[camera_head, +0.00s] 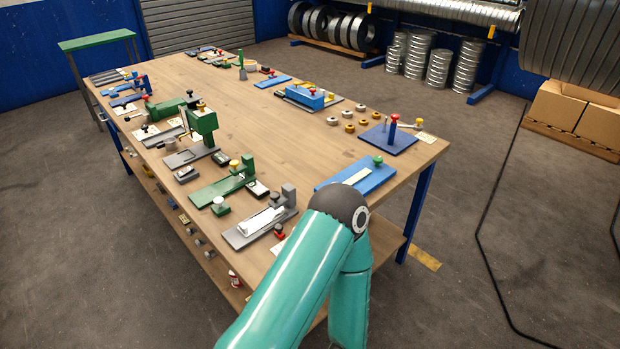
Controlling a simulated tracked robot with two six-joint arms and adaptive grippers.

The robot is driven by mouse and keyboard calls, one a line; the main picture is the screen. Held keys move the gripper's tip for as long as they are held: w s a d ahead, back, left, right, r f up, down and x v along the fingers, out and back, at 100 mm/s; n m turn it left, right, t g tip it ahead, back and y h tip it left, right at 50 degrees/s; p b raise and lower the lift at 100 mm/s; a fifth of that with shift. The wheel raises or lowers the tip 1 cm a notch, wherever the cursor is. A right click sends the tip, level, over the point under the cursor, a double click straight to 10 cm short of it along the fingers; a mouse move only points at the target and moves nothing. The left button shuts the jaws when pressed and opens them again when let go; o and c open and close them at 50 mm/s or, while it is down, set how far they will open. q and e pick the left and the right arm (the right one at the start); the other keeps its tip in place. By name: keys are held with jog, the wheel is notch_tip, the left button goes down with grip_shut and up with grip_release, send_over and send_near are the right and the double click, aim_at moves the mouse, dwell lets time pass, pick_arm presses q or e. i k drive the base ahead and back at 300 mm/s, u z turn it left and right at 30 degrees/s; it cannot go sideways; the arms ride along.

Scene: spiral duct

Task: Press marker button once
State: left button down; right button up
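No part in view is clearly labelled as the marker button, and I cannot tell which small knob or button it is. Candidates on the wooden workbench (290,135) include a dark-topped red button (279,231) at the near edge, a green knob (378,161) on a blue plate, a red-topped post (394,121) on a blue base, and a yellow knob (234,164) on a green fixture. A teal arm of mine rises from the bottom centre. Its dark joint hides part of the bench's near right corner. Neither gripper shows.
A grey fixture with a white block (262,221) sits beside my arm joint. Green fixtures (202,122) line the bench's left side. Several small rings (349,128) lie near the right edge. The bench's middle is clear. Cardboard boxes (560,107) stand on a pallet at right.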

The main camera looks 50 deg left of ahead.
aim_at(274, 196)
jog(key=z, duration=0.25)
jog(key=i, duration=0.8)
jog(key=u, duration=1.75)
